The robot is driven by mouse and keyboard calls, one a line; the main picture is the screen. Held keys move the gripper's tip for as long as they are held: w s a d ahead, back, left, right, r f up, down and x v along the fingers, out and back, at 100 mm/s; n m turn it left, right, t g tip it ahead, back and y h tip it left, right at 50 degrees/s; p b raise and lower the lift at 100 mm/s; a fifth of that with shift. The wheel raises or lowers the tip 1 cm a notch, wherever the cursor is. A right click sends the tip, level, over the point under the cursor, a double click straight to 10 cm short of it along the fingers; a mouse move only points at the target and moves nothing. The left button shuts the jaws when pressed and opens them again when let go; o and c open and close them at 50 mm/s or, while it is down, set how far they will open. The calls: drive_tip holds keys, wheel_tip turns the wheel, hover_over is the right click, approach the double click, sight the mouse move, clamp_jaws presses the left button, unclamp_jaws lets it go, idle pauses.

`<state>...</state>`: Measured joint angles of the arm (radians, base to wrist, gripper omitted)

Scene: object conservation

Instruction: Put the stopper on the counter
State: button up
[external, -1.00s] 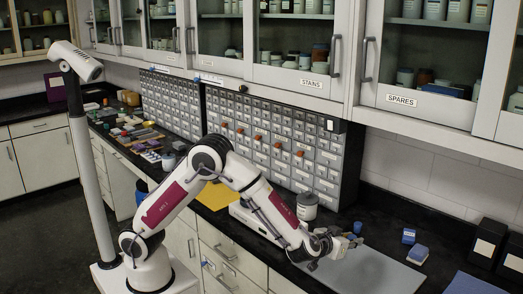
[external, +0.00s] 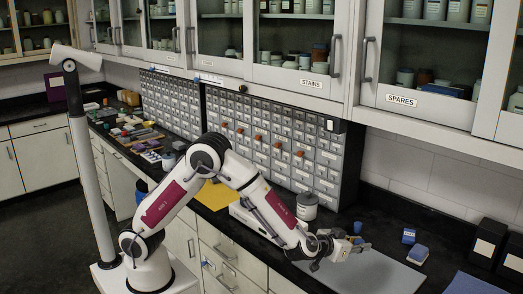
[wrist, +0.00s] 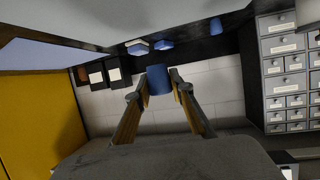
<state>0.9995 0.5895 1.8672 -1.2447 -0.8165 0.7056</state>
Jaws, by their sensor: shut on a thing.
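My gripper (external: 362,245) is low over the grey mat (external: 375,275) on the black counter (external: 440,262). In the wrist view my gripper (wrist: 160,92) has both fingers closed on a small blue cylinder, which looks like the stopper (wrist: 158,79). In the external view the fingers largely hide the held stopper. I cannot tell whether it touches the surface below.
Another small blue piece (external: 357,227) stands on the counter just behind my gripper. Two blue-and-white blocks (external: 408,236) (external: 417,254) lie to the right. Black boxes (external: 488,242) stand farther right. A white jar (external: 307,206) and drawer cabinet (external: 285,145) are behind my arm.

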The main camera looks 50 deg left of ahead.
drive_tip(key=shift+w+a+r+m+h, duration=0.1)
drive_tip(key=shift+w+a+m+h, duration=0.2)
drive_tip(key=shift+w+a, duration=0.25)
drive_tip(key=w+a+n+y, duration=0.1)
drive_tip(key=w+a, duration=0.2)
drive_tip(key=a, duration=1.9)
drive_tip(key=w+a+n+y, duration=0.1)
drive_tip(key=w+a, duration=0.3)
drive_tip(key=a, duration=1.8)
drive_tip(key=shift+w+r+y, duration=0.15)
drive_tip(key=shift+r+y, duration=0.25)
drive_tip(key=s+d+m+h, duration=0.2)
drive_tip(key=d, duration=1.6)
drive_tip(key=s+d+f+m+g+h, duration=0.1)
drive_tip(key=s+d+m+h, duration=0.1)
drive_tip(key=d, duration=1.5)
drive_tip(key=shift+s+d+h, duration=0.4)
drive_tip(key=shift+s+h, duration=0.05)
drive_tip(key=shift+h, duration=0.15)
